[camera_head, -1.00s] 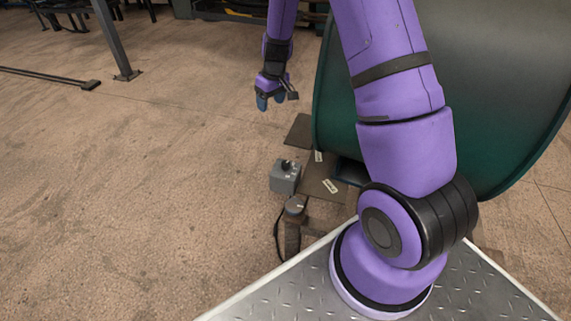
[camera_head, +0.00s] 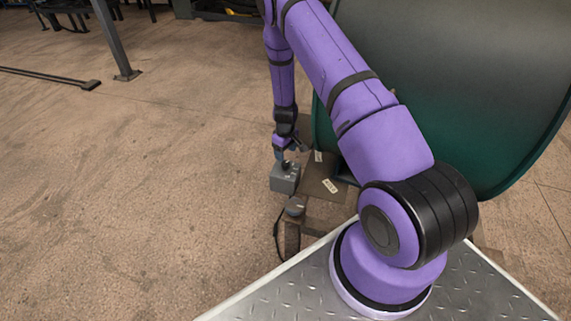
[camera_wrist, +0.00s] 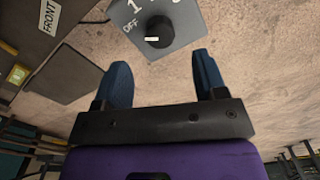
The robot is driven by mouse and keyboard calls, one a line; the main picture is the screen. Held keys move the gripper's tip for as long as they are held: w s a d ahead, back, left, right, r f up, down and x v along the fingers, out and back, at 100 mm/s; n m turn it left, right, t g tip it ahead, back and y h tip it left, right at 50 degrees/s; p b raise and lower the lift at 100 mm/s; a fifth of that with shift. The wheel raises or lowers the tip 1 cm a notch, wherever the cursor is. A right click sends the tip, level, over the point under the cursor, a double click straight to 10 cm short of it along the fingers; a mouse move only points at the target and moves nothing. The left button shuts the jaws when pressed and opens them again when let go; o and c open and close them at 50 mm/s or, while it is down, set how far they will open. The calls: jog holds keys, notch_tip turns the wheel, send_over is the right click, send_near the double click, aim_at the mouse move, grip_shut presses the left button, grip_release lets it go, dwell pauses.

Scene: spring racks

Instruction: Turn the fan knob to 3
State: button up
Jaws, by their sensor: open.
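The fan knob (camera_wrist: 159,32) is a black round dial with a white mark on a grey control box (camera_wrist: 189,22). In the wrist view it sits near the top edge, with "OFF" and "1" printed beside it; the other figures are cut off or unclear. The white mark points toward OFF. My gripper (camera_wrist: 163,75) is open and empty, its two blue fingers apart, with the knob beyond the gap between the tips. In the head view my gripper (camera_head: 283,153) hangs over the grey box (camera_head: 285,180), hiding part of the knob (camera_head: 287,164). I cannot tell any contact there.
A large dark green drum (camera_head: 440,80) stands right of the box. A brown plate with labels (camera_head: 326,181) lies beside the box. A second small round knob (camera_head: 295,207) and a black cable are nearer my base. The floor to the left is open.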

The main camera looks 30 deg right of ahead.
aim_at(285, 163)
notch_tip(285, 163, down, 7)
dwell(0.3)
jog(key=c, duration=0.9)
